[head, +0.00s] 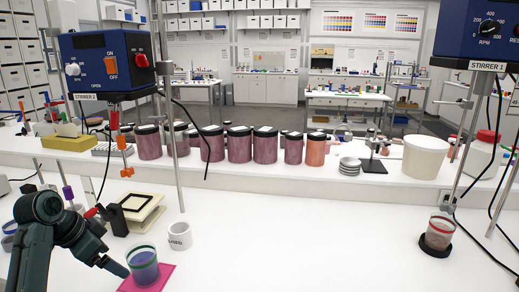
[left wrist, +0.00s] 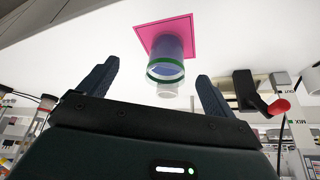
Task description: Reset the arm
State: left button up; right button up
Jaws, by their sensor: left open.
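My left gripper (head: 118,263) is at the lower left of the head view, just left of a glass jar (head: 143,268) of blue-purple contents with a green band. In the left wrist view its two dark fingers stand wide apart with nothing between them, so the left gripper (left wrist: 158,74) is open. The jar (left wrist: 168,52) shows ahead of the fingers, apart from them. It stands upright on a pink square mat (head: 165,277), also seen in the left wrist view (left wrist: 144,34). My right gripper is in neither view.
A white mug (head: 180,237) stands behind the jar. A cream stand with a black frame (head: 138,205) and stirrer 2 (head: 105,60) are close behind my left arm. Stirrer 1 (head: 480,40) and a beaker (head: 439,232) are at right. The middle of the bench is clear.

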pick_arm(q)
jog(key=s+d+f+n+g+y, duration=0.1)
jog(key=s+d+f, duration=0.4)
jog(key=s+f, duration=0.2)
jog(key=s+d+f+n+y, duration=0.1)
jog(key=s+d+f+y, duration=0.1)
jog(key=s+d+f, duration=0.4)
jog(key=s+d+f+n, duration=0.1)
jog(key=s+d, duration=0.2)
jog(key=s, duration=0.4)
jog(key=s+d+f+n, duration=0.1)
jog(key=s+d+n, duration=0.15)
jog(key=s, duration=0.35)
jog(key=w+d+f+m+t+h, duration=0.1)
jog(key=w+d+f+t+h, duration=0.2)
jog(key=f, duration=0.7)
jog(key=shift+w+d+m+t, duration=0.35)
jog(key=shift+w+d+t, duration=0.8)
jog(key=shift+d+t, duration=0.45)
jog(key=shift+a, duration=0.15)
